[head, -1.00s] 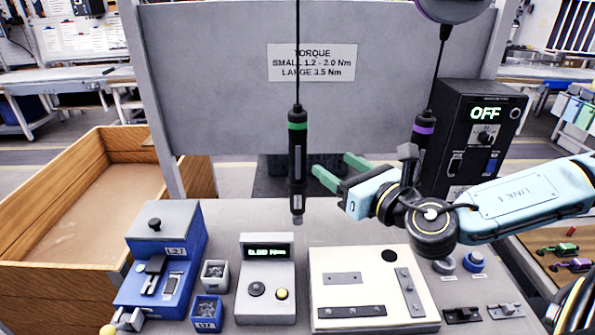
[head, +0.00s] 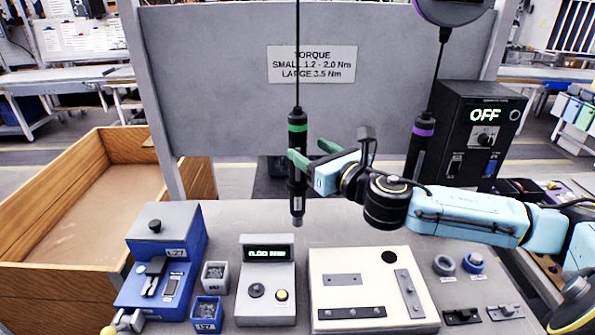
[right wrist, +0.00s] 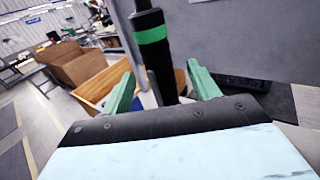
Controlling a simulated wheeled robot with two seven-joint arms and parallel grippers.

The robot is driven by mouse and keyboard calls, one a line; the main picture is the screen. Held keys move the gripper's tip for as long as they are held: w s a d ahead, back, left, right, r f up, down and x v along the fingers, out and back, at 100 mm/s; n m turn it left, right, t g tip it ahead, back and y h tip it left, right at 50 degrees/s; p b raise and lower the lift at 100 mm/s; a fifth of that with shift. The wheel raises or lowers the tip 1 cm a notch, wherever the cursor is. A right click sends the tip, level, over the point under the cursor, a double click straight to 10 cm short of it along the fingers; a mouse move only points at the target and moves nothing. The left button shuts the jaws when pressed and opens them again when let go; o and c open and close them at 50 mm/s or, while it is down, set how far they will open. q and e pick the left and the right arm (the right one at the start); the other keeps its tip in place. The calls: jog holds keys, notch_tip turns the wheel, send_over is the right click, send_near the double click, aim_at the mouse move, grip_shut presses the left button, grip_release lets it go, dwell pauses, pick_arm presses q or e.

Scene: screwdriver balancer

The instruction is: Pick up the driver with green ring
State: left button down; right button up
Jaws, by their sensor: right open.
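The driver with the green ring (head: 297,128) is a black stick hanging upright from a cable, left of my right gripper. My right gripper (head: 308,151) is open, its green fingers at the height of the driver's body, just below the ring. In the right wrist view, the driver (right wrist: 152,32) stands between the two open fingers (right wrist: 160,75), with its lower part hidden behind the gripper body. I cannot tell whether a finger touches it. The left gripper is not visible.
A driver with a purple ring (head: 424,127) hangs to the right, partly behind my right arm. A black controller reading OFF (head: 483,130) stands behind it. A white fixture plate (head: 340,262), a torque display box (head: 267,275) and a blue screw feeder (head: 165,255) sit on the bench below.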

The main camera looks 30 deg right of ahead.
aim_at(303, 144)
jog(key=w, duration=0.2)
jog(key=w+p, duration=0.1)
jog(key=w, duration=0.1)
jog(key=shift+w+a+r+p, duration=0.2)
jog(key=shift+w+p, duration=0.1)
jog(key=shift+w, duration=0.3)
grip_shut()
